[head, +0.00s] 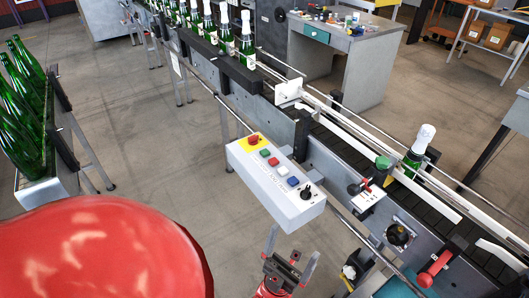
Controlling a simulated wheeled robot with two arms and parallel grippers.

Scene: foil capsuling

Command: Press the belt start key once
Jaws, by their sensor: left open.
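A white control box (272,186) hangs on the rail at the front of the conveyor. Along its top are a red mushroom button (253,140) on a yellow plate, a green key (265,152), a red key (273,161), a white key (283,170), a blue key (293,181) and a black knob (306,192). No key labels are readable. My left gripper (291,252) is at the bottom centre, open and empty, its fingers pointing up the picture. It is below the box in the picture, apart from the keys. My right gripper is out of view.
A red-handled lever (434,268) and a black knob (398,235) are at right.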

